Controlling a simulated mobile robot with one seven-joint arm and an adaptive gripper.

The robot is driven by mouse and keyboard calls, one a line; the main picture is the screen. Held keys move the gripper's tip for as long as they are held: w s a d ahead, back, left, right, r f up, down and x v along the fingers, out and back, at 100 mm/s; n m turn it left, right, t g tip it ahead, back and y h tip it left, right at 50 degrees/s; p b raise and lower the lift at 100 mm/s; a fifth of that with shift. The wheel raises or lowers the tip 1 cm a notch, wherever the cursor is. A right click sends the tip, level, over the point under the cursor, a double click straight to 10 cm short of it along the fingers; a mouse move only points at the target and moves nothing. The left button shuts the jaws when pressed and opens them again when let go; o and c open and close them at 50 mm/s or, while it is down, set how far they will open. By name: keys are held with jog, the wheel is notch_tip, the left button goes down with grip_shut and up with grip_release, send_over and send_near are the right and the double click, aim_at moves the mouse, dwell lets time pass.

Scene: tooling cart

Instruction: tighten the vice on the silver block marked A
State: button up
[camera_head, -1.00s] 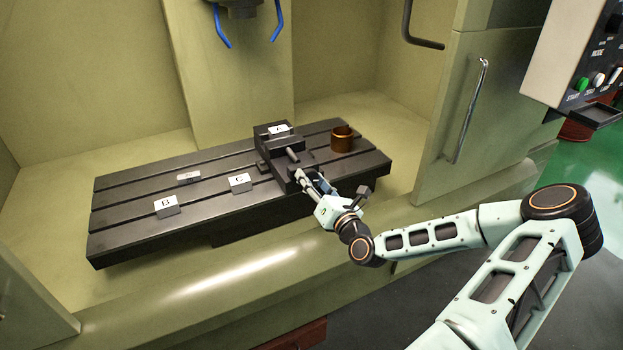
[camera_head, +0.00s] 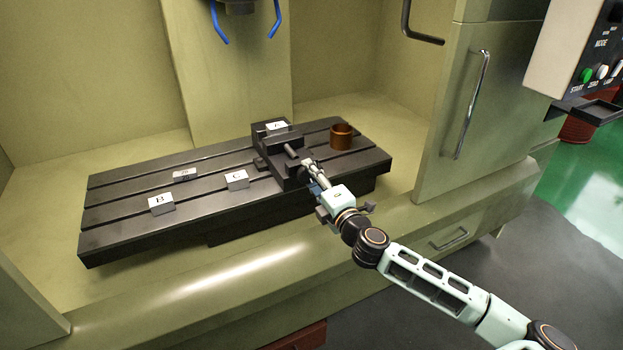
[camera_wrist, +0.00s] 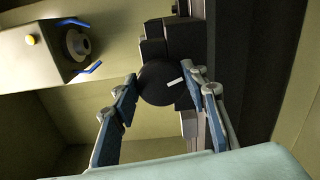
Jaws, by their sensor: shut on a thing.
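The dark vice (camera_head: 262,142) stands on the slotted table. The silver block marked A (camera_head: 277,126) sits at its far end, with only its labelled top showing clearly; I cannot tell how tightly the jaws bear on it. My gripper (camera_head: 308,168) is at the vice's near end. In the wrist view, my gripper (camera_wrist: 164,82) is shut on a round dark knob (camera_wrist: 158,88) with a white mark, one finger on each side. The knob is hidden by my gripper in the head view.
The slotted table (camera_head: 110,225) also holds block B (camera_head: 161,204), block C (camera_head: 237,180), another silver block (camera_head: 185,175) and a copper-coloured ring (camera_head: 341,137). Blue nozzles (camera_head: 274,22) hang above. A door with a handle (camera_head: 472,105) stands right.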

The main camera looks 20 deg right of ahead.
jog(key=shift+m+b, duration=0.35)
jog(key=shift+m, duration=0.75)
jog(key=shift+a, duration=0.1)
jog(key=o, duration=1.2)
jog(key=shift+s+d, duration=0.2)
jog(key=shift+s, duration=5.8)
